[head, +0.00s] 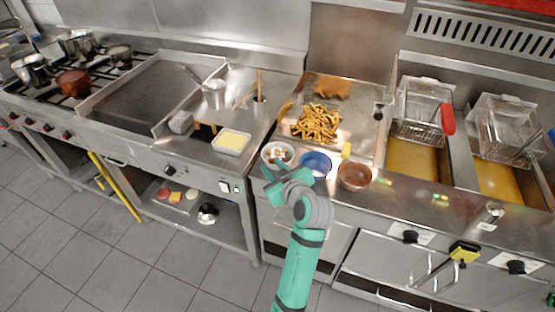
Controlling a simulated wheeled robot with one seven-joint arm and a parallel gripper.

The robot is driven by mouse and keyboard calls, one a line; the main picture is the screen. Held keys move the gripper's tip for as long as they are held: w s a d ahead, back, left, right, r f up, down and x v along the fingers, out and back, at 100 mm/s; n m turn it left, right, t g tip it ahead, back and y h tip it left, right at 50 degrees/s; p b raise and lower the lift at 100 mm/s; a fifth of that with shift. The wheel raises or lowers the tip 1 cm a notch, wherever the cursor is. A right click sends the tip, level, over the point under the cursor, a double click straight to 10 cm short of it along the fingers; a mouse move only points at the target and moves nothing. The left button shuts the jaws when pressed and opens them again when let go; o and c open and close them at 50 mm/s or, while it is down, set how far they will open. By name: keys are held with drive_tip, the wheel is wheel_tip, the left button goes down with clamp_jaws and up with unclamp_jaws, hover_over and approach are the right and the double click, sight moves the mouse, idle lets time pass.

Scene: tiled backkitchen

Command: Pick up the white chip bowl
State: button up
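The white chip bowl (266,151) stands on the steel counter, left of a blue bowl (316,160) and a brown bowl (353,176). Small pieces of orange, white and dark colour show inside it. My teal gripper (274,172) is at the front edge of the counter, just in front of the white bowl, and overlaps its lower part in the picture. I cannot tell whether the gripper touches the bowl. The fingers are small and partly hidden by the gripper's own body, so their opening is unclear.
A pile of fries (316,123) lies on the tray behind the bowls. A white tray with yellow content (232,142) stands to the left. Deep fryers with wire baskets (424,112) are to the right. A yellow block (347,150) sits near the blue bowl.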

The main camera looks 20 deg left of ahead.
drive_tip(key=x, duration=0.5)
drive_tip(key=shift+w+a, duration=0.15)
drive_tip(key=shift+a, duration=0.1)
clamp_jaws()
